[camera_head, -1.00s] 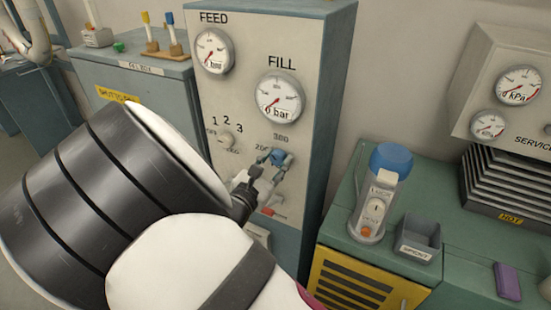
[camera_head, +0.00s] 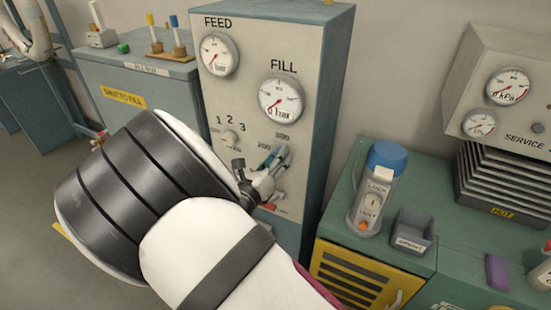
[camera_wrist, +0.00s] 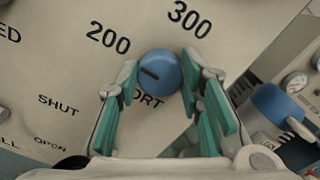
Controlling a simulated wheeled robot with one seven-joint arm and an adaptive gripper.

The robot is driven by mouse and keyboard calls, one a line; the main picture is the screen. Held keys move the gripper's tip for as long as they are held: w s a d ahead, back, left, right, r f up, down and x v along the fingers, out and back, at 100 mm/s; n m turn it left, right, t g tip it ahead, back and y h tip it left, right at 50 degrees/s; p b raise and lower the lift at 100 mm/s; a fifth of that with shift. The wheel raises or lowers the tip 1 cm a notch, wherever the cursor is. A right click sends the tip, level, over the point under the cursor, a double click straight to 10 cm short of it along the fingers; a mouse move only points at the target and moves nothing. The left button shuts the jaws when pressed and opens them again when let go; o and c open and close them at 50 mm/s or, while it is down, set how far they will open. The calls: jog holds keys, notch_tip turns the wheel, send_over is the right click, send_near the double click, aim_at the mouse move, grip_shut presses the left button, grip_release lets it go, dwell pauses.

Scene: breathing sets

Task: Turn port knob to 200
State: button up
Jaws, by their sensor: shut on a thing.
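The blue port knob (camera_wrist: 160,75) sits on the pale panel, with the printed 200 (camera_wrist: 108,38) at its upper left and 300 (camera_wrist: 190,18) at its upper right. Its dark mark points left and slightly up, toward just below the 200. The word PORT is partly covered below it. My gripper (camera_wrist: 160,85) has its green-padded fingers on either side of the knob, shut on it. In the head view my gripper (camera_head: 276,160) is at the panel under the FILL gauge and mostly hides the knob.
The FILL gauge (camera_head: 281,99) and FEED gauge (camera_head: 219,54) are above. A smaller 1-2-3 selector (camera_head: 229,138) is left of my gripper. A blue-capped canister (camera_head: 372,190) and a grey bin (camera_head: 413,231) stand on the green cabinet at right.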

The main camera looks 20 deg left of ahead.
jog(key=shift+f+n, duration=0.1)
jog(key=shift+n, duration=0.3)
jog(key=o, duration=1.2)
jog(key=shift+c, duration=0.2)
jog(key=s+a, duration=0.1)
jog(key=s, duration=1.1)
